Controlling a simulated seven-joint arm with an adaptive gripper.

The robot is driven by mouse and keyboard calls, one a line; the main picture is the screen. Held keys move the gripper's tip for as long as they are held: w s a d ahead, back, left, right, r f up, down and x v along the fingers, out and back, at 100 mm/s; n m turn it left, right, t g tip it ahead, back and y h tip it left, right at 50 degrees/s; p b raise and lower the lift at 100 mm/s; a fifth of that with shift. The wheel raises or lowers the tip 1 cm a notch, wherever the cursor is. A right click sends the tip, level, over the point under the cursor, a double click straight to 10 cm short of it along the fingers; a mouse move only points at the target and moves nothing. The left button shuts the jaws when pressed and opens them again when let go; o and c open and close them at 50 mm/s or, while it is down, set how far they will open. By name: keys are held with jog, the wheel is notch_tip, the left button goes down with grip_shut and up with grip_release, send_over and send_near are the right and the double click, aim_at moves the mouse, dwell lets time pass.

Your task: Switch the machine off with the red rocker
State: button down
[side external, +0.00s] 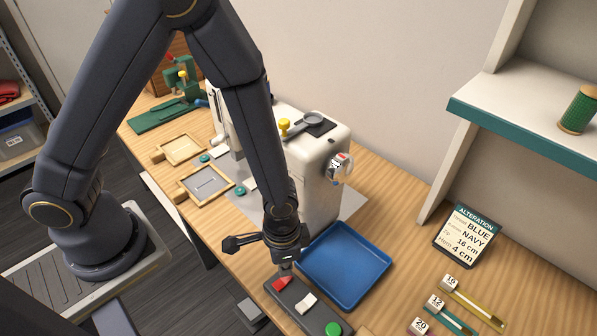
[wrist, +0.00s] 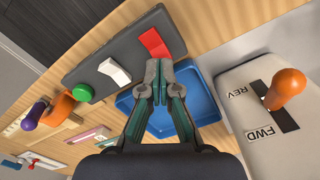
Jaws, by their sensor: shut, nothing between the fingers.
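The red rocker (side external: 282,283) is at the end of a dark grey switch panel (side external: 295,295) on the bench's front edge. It also shows in the wrist view (wrist: 155,43), with one end standing higher than the other. A white rocker (side external: 306,302) and a green button (side external: 333,328) sit on the same panel. My gripper (side external: 286,269) is shut and empty, pointing down right by the red rocker. In the wrist view its closed fingertips (wrist: 158,68) are just beside the rocker; I cannot tell whether they touch. The white sewing machine (side external: 318,175) stands behind.
A blue tray (side external: 345,265) lies close beside the panel and under my fingers in the wrist view. An orange-knobbed FWD/REV lever (wrist: 285,90) rises at the right there. An alteration card (side external: 467,236) and several labelled tools lie on the right. Wooden frames (side external: 205,183) lie left.

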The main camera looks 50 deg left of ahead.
jog(key=shift+f, duration=1.35)
dwell(0.5)
jog(key=shift+r, duration=3.5)
jog(key=shift+r, duration=0.1)
jog(key=w+a+r+n+t, duration=0.1)
jog(key=a+r+n+t, duration=0.1)
jog(key=a+r, duration=0.65)
jog(key=a+r+n+t, duration=0.2)
jog(key=a+r, duration=0.2)
jog(key=r, duration=0.9)
jog(key=s+a+r+n+t, duration=0.1)
jog(key=s+a+r+n, duration=0.1)
jog(key=s+a+r, duration=0.2)
jog(key=shift+s+a+r+t, duration=0.3)
jog(key=shift+s+a+r, duration=0.05)
jog(key=shift+a, duration=0.15)
